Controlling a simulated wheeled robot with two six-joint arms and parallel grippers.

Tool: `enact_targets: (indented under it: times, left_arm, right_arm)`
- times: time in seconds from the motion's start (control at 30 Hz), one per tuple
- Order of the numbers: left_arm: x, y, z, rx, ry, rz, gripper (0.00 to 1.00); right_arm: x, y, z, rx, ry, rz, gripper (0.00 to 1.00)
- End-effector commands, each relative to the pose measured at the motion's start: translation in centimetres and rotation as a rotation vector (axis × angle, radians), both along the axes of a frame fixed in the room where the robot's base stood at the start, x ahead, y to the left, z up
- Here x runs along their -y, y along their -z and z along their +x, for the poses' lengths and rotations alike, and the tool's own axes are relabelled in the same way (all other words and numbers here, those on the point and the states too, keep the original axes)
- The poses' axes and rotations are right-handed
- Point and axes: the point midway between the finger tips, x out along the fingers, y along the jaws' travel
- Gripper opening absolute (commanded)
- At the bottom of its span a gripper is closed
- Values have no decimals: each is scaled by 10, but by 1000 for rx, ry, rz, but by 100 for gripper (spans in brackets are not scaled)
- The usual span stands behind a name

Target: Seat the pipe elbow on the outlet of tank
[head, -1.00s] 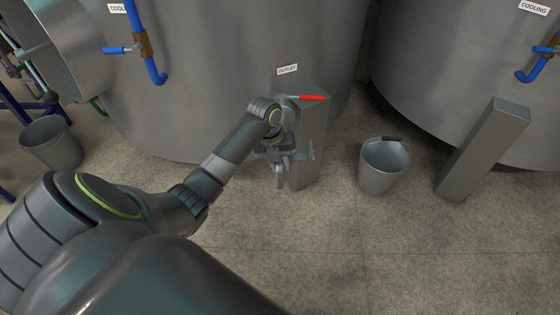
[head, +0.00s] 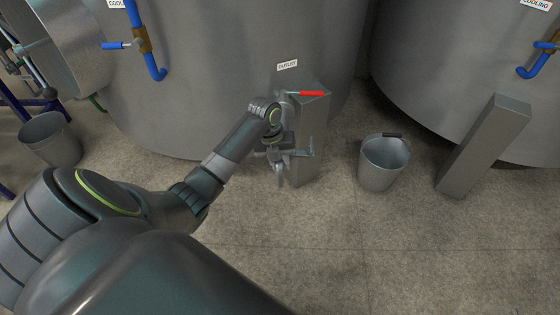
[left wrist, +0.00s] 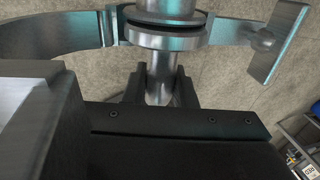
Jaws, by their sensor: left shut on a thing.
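My left gripper (head: 276,152) is at the front of the tank marked "OUTLET" (head: 230,60), just below the valve with the red handle (head: 312,94). It is shut on the pipe elbow, whose bare metal pipe (left wrist: 160,75) stands between the dark fingers in the left wrist view. A round flange (left wrist: 153,38) sits above the fingers, close against another disc above it; whether they are fully seated I cannot tell. An open metal clamp (left wrist: 272,45) spreads to both sides of the flanges. My right gripper is not in view.
A grey post (head: 312,135) stands right behind the gripper. A bucket (head: 380,175) stands to its right and another bucket (head: 50,140) at the far left. A second tank (head: 460,60) and post (head: 485,150) are at the right. The front floor is clear.

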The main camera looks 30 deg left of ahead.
Motion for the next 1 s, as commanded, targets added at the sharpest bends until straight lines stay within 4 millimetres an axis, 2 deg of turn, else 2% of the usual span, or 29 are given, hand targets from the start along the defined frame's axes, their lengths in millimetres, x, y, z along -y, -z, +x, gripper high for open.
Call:
enact_targets:
  times: [0.67, 0.7, 0.87, 1.0]
  left_arm:
    - [0, 6, 0, 2, 1, 0, 0]
    - [0, 6, 0, 2, 1, 0, 28]
    - [0, 6, 0, 2, 1, 0, 49]
    - [0, 6, 0, 1, 0, 1, 50]
  right_arm:
    - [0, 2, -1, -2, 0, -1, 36]
    - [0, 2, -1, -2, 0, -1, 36]
    - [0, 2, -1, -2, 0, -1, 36]
    - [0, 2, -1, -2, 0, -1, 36]
